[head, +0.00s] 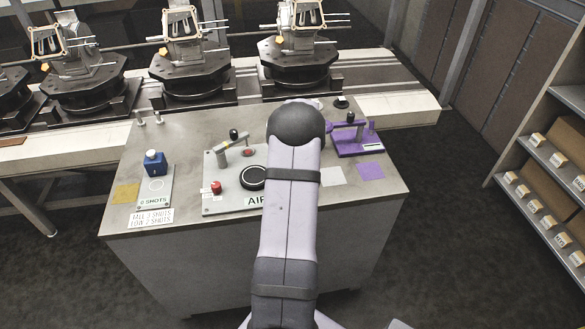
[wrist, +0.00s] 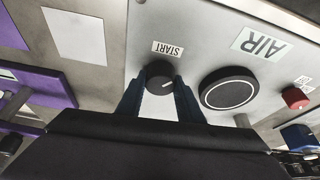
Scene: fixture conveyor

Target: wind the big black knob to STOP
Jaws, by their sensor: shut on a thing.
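In the wrist view a round black knob (wrist: 160,71) with a short white pointer line sits on the grey panel. The two dark blue fingers of my gripper (wrist: 161,88) are shut on its sides. The pointer line lies nearly level in the picture, tipped slightly up to the right. A START label (wrist: 168,48), upside down, is just above the knob, and the line does not point at it. No STOP label shows. In the head view my arm hides the gripper and this knob.
A larger black disc with a white ring (wrist: 229,89) lies right of the gripper, near the AIR label (wrist: 263,44) and red button (wrist: 295,98). A lever (head: 235,146), blue button box (head: 155,163) and purple fixture (head: 356,139) stand on the bench. The conveyor (head: 388,97) runs behind.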

